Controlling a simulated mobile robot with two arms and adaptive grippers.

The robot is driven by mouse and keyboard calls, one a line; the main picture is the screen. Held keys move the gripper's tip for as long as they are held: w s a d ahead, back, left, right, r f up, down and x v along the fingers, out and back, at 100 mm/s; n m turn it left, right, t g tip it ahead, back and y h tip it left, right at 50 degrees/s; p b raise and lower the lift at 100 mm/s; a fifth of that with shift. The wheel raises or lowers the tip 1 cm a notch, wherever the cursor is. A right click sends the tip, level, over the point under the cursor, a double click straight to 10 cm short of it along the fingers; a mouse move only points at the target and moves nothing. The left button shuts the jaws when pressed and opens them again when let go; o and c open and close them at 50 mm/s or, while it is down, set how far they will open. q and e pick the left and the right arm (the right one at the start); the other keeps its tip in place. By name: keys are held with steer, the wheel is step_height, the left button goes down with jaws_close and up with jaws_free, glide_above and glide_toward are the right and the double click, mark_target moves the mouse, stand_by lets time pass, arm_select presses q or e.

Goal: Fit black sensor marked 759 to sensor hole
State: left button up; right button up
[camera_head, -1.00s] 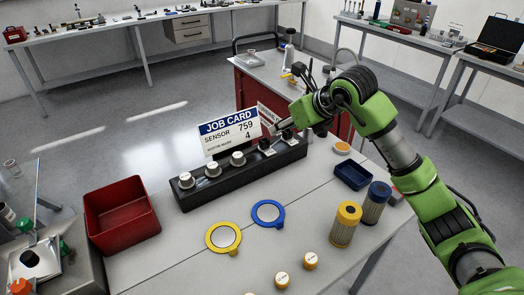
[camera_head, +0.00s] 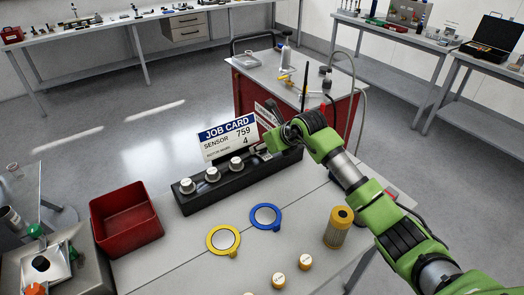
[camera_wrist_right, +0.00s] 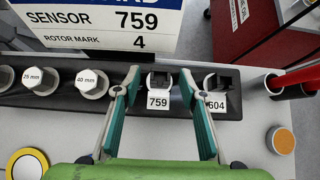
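The black sensor tagged 759 (camera_wrist_right: 158,80) sits in the black rack (camera_head: 215,194), with its white tag facing me in the right wrist view. A similar black sensor tagged 604 (camera_wrist_right: 223,82) sits just right of it. My right gripper (camera_wrist_right: 159,76) is open, with one finger on each side of the 759 sensor; I cannot tell whether they touch it. In the head view my right gripper (camera_head: 274,140) is over the rack's right end and hides both sensors. My left gripper is not in view. I cannot make out a sensor hole for certain.
The job card (camera_head: 230,138) stands behind the rack, reading sensor 759, rotor mark 4. Several silver sockets fill the rack's left part. A red bin (camera_head: 125,222), yellow ring (camera_head: 222,239), blue ring (camera_head: 265,216) and yellow-topped filter (camera_head: 338,228) stand on the table. A metal fixture (camera_head: 45,265) is at lower left.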

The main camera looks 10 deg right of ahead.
jaws_close()
